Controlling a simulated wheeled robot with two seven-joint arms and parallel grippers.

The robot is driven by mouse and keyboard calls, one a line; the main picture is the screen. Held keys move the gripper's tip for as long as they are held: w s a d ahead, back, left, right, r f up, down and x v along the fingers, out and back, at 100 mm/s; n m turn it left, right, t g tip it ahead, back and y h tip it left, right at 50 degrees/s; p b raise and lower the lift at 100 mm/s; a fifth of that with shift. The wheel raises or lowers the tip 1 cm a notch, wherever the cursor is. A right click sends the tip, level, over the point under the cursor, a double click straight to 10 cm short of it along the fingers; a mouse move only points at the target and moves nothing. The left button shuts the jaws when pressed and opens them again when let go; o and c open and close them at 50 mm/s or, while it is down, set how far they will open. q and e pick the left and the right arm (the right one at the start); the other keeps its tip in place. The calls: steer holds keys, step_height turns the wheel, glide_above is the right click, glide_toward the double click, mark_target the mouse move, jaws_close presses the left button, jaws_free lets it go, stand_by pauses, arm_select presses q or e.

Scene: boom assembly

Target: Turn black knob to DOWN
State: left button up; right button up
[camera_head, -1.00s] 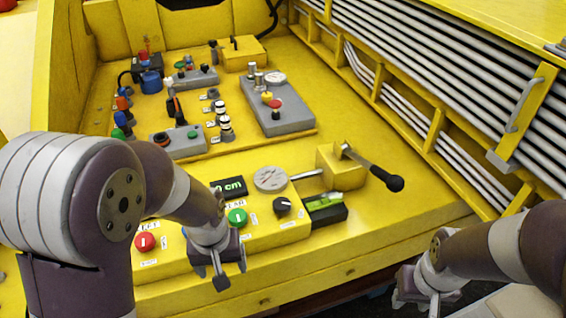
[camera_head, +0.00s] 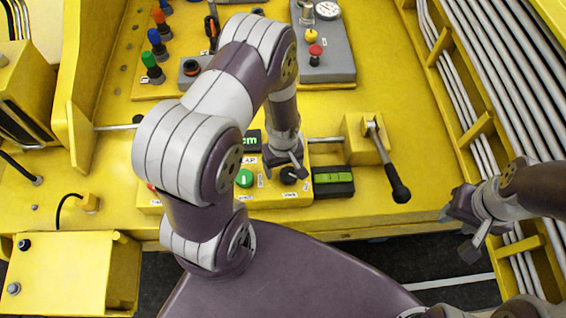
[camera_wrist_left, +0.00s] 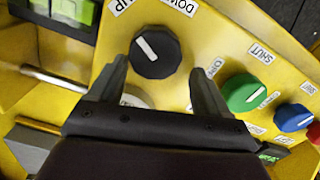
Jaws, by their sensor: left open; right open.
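The black knob (camera_wrist_left: 155,52) sits on the yellow panel in the left wrist view, with a white line slanting from upper left to lower right. In the head view the knob (camera_head: 289,175) is partly hidden under my left gripper (camera_head: 287,162). My left gripper (camera_wrist_left: 160,72) is open, its two fingers on either side of the knob's near side; I cannot tell whether they touch it. My right gripper (camera_head: 466,228) is open and empty, off to the right beyond the panel's front edge.
A black-handled lever (camera_head: 397,185) rises further right.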

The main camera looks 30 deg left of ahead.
mark_target(289, 176)
arm_select(q)
steer(key=shift+w+f, duration=0.2)
steer(key=shift+w, duration=0.1)
steer(key=s+d, duration=0.1)
steer(key=s+d+r, duration=0.1)
steer(key=d, duration=0.1)
steer(key=shift+s+d+r, duration=0.1)
steer(key=shift+r, duration=0.1)
steer(key=c, duration=0.9)
steer(key=shift+a+f, duration=0.1)
steer(key=shift+a, duration=0.2)
steer(key=shift+c, duration=0.7)
steer(key=shift+w+a+f, duration=0.15)
steer(key=shift+w+a, duration=0.05)
steer(key=shift+w, duration=0.2)
arm_select(e)
steer(key=d, duration=0.1)
steer(key=s+d, duration=0.1)
steer(key=shift+d, duration=0.4)
arm_select(q)
steer(key=shift+s, duration=0.1)
